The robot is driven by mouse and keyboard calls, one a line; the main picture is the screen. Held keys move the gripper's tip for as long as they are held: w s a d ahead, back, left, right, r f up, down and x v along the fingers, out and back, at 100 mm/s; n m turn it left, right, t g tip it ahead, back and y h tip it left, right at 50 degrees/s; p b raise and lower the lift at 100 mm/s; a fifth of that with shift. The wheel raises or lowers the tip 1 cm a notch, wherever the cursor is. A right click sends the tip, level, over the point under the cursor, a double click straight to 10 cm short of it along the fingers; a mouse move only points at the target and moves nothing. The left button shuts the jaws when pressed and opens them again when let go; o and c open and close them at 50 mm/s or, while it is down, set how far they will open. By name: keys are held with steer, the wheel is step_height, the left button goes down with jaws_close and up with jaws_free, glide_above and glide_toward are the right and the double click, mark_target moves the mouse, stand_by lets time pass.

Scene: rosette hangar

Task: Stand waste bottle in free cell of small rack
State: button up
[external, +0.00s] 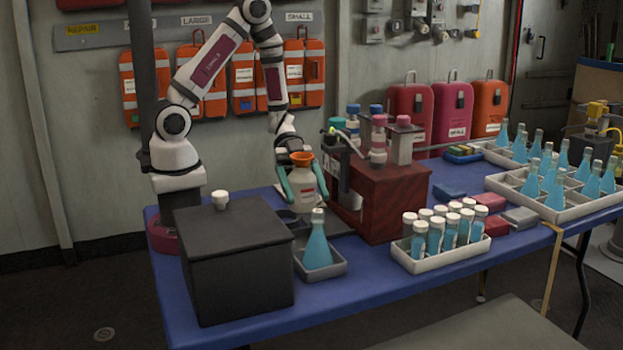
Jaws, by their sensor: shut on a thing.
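A white bottle with an orange top and a label (301,190), which looks like the waste bottle, is upright between the teal fingers of my gripper (304,188). My gripper is shut on it. A small grey rack (337,269) stands just in front and holds a conical flask of blue liquid (317,247). The bottle is behind this flask, and its base is partly hidden. I cannot tell whether the base touches anything. The free cell of the rack is not clearly visible.
A dark box (238,265) stands close on the left, and a red-brown cabinet with bottles on top (395,205) close on the right. A white rack of capped tubes (450,257) and larger racks of flasks (540,205) lie further right. The front table edge is clear.

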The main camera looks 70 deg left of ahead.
step_height(320, 180, down, 10)
steer(key=shift+r, duration=0.1)
steer(key=o, duration=1.3)
steer(key=shift+o, duration=0.2)
steer(key=shift+a+r, duration=0.15)
steer(key=shift+a, duration=0.15)
steer(key=v, duration=1.1)
steer(key=shift+a, duration=0.2)
steer(key=shift+r, duration=0.1)
